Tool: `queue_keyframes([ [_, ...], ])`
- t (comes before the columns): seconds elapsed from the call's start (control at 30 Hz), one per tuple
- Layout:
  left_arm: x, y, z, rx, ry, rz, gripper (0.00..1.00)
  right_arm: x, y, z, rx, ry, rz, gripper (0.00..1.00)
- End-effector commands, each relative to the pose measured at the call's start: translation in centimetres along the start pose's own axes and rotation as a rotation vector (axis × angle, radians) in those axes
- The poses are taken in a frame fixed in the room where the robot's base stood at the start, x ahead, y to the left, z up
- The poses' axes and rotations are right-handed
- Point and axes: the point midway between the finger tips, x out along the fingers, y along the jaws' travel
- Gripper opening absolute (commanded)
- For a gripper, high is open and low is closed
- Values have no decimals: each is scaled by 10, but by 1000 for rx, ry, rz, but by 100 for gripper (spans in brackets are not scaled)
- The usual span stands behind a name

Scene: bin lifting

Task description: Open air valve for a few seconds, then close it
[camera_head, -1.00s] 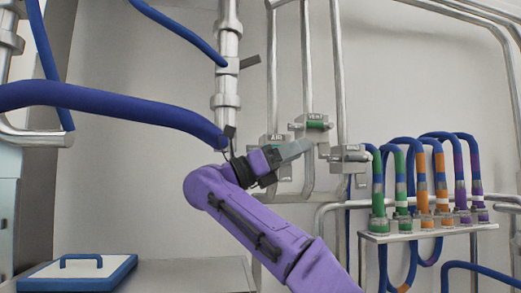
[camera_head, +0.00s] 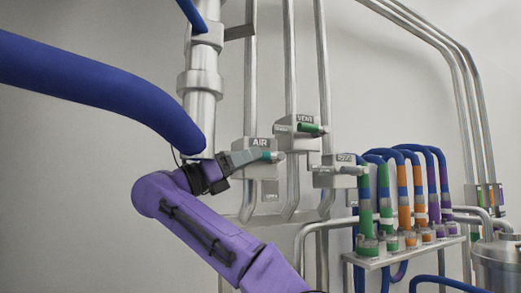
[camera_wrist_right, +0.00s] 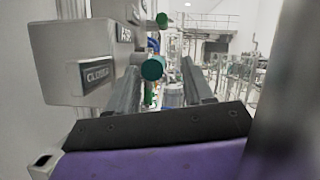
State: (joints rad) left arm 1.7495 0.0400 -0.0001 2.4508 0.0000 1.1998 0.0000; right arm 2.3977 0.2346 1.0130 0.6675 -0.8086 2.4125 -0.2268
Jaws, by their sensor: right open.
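The AIR valve (camera_head: 262,143) is a grey box on a steel pipe, with a teal-green-tipped handle. In the right wrist view its box (camera_wrist_right: 80,60) carries an AIR label and a CLOSED label, and its round green handle end (camera_wrist_right: 153,68) appears between my fingers. My right gripper (camera_head: 252,157) is open at this handle; in the wrist view its two grey fingers (camera_wrist_right: 160,90) are spread either side of the green end. I cannot tell whether they touch it. My left gripper is not in view.
The VENT valve (camera_head: 305,125) with a green handle and a third valve (camera_head: 340,170) stand to the right. Several colour-banded hoses rise from a metal shelf (camera_head: 385,257). A thick blue hose (camera_head: 90,80) crosses above my right arm near a steel pipe (camera_head: 202,90).

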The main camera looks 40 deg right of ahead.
Motion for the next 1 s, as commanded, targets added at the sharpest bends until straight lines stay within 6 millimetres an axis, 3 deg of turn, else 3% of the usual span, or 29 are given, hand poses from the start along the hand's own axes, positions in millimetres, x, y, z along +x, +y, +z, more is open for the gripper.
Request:
queue_keyframes([
  [0.03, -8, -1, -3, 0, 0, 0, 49, 14, 0, 3, -2, 2, 0, 52],
  [0.2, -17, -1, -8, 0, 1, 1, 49, 44, 0, 2, -2, 2, 0, 52],
  [0.57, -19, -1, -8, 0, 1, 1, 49, 56, 0, -1, -1, -1, -3, 52],
  [0.6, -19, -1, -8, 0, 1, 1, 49, 56, 0, -1, -1, -1, -3, 48],
  [0.73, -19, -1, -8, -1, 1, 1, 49, 56, 0, -1, -1, 0, -3, 6],
  [0.77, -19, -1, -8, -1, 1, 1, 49, 56, 0, -1, -1, 0, -3, 0],
  [1.0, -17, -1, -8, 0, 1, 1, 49, 54, 0, -1, -2, -10, -3, 0],
])
